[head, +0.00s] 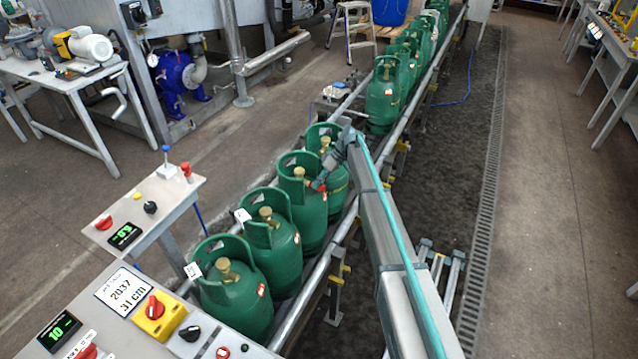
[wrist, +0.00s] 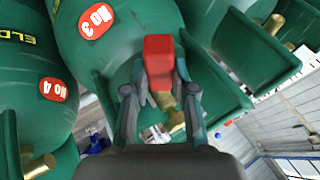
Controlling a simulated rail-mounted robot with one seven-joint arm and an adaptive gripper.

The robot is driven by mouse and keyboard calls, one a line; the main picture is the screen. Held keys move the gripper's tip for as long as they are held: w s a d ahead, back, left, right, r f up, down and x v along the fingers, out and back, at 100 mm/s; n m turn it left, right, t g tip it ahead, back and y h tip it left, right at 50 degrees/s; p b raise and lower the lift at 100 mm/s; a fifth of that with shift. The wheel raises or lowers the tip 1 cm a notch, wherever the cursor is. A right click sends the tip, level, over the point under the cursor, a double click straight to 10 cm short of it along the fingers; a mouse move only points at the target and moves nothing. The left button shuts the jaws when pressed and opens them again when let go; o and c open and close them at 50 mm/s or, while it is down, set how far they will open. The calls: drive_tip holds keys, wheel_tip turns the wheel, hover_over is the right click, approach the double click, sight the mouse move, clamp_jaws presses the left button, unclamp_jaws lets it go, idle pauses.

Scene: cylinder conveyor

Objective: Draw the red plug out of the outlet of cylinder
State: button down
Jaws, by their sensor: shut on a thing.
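The green cylinder marked No 3 (wrist: 125,40) is in the middle of the wrist view. In the head view it is the third cylinder (head: 308,225) from the front of the row. The red plug (wrist: 158,60) shows between my fingers in the wrist view, right by the brass valve (wrist: 170,118) inside the collar. I cannot tell whether it sits in the outlet. My gripper (wrist: 160,78) is shut on the plug. In the head view my gripper (head: 323,180) is at the collar of this cylinder, with the plug largely hidden.
Cylinder No 4 (wrist: 25,80) stands close on the left in the wrist view. More green cylinders (head: 236,298) stand along the conveyor rail (head: 312,285). Collar walls (wrist: 215,75) rise close beside my fingers. A control panel (head: 75,295) is at front left.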

drive_tip(key=shift+s+d, duration=0.2)
drive_tip(key=shift+d, duration=0.3)
drive_tip(key=shift+s+d+b, duration=0.1)
drive_tip(key=shift+d+b, duration=0.1)
drive_tip(key=shift+b, duration=0.1)
drive_tip(key=shift+d, duration=0.2)
drive_tip(key=shift+s+d, duration=0.15)
drive_tip(key=shift+d, duration=0.15)
drive_tip(key=shift+s+d+b, duration=0.1)
drive_tip(key=shift+d+b, duration=0.1)
drive_tip(key=shift+b, duration=0.15)
drive_tip(key=shift+s+d, duration=0.1)
drive_tip(key=shift+d, duration=0.2)
drive_tip(key=shift+r, duration=0.1)
wheel_tip(320, 180, up, 7)
drive_tip(key=p, duration=0.1)
hover_over(325, 186)
drive_tip(key=shift+w+d+r, duration=0.15)
drive_tip(key=shift+w+d, duration=0.05)
drive_tip(key=shift+d, duration=0.2)
idle(0.6)
